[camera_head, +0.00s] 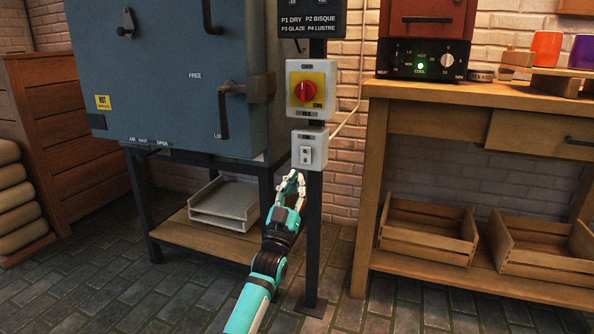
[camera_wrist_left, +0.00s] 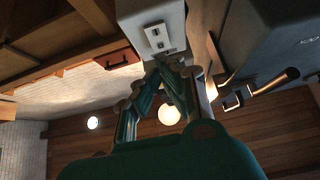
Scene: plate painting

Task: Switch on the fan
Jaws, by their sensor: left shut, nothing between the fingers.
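A small grey-white switch box (camera_head: 318,146) with a pale rocker switch (camera_head: 306,155) is on the dark post, below a larger box with a red rotary knob (camera_head: 305,92) on a yellow plate. The rocker's plate also shows in the left wrist view (camera_wrist_left: 157,37). My left gripper (camera_head: 291,177) is shut and empty, with its fingertips just below the small box. In the left wrist view, the fingertips (camera_wrist_left: 170,62) come together just short of the box; I cannot tell whether they touch it. No fan is recognisable. My right gripper is out of view.
A blue-grey kiln (camera_head: 165,70) with a lever handle (camera_head: 223,112) stands left of the post (camera_head: 313,215). A wooden workbench (camera_head: 440,94) with a control box (camera_head: 423,60), its green lamp lit, and crates (camera_head: 428,232) stands to the right.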

